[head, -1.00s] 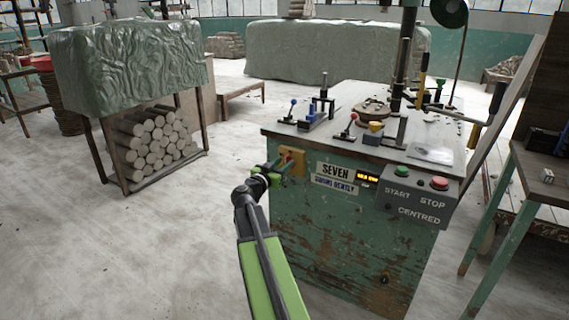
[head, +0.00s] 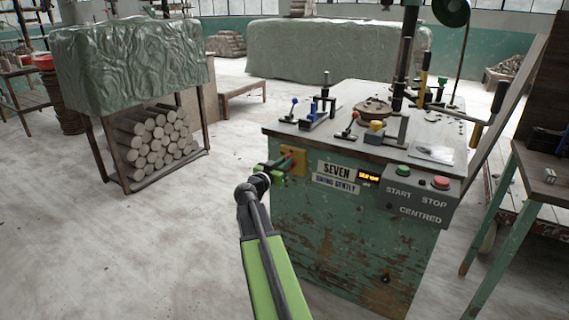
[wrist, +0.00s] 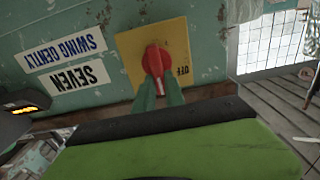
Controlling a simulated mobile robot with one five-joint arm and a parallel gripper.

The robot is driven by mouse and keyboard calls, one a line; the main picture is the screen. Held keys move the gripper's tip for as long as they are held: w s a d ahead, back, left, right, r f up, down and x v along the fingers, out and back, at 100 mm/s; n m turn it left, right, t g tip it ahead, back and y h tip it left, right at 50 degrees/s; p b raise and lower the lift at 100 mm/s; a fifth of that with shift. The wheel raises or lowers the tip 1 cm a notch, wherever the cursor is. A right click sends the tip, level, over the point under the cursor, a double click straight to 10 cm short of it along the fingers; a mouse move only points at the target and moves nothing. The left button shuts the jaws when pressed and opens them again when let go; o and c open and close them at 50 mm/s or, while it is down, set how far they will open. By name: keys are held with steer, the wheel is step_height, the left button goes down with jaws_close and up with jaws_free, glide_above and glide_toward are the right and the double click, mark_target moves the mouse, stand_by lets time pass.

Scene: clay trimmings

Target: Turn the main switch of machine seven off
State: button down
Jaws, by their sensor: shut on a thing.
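Machine seven is a worn green cabinet (head: 345,235) with a "SEVEN" sign (head: 337,170) on its front. Its main switch is a red rotary knob (wrist: 155,60) on a yellow plate (wrist: 125,55), left of the sign in the head view. The wrist view looks upside down, and the word "OFF" shows at one side of the plate. My gripper (wrist: 160,92) is shut on the knob's handle, one green finger on each side. In the head view my gripper (head: 288,165) reaches the plate (head: 301,157) and hides most of the knob.
A grey box with green START (head: 403,171) and red STOP (head: 440,182) buttons juts out right of the sign. Small levers (head: 318,115) stand on the machine top. A rack of clay logs (head: 155,145) is at left. The floor between is clear.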

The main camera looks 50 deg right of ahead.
steer(key=shift+w+f+n+b, duration=0.3)
steer(key=shift+f+n+b, duration=0.05)
steer(key=shift+n, duration=2.6)
steer(key=shift+w+f+n+b, duration=0.3)
steer(key=shift+f+n+b, duration=0.1)
steer(key=shift+n, duration=2.6)
steer(key=shift+w+f+n+b, duration=0.3)
steer(key=shift+n+b, duration=0.05)
steer(key=shift+n, duration=2.6)
steer(key=c, duration=1.5)
jaws_free()
steer(key=shift+c, duration=0.2)
steer(key=shift+o, duration=0.7)
steer(key=shift+w, duration=0.1)
steer(key=shift+a, duration=0.1)
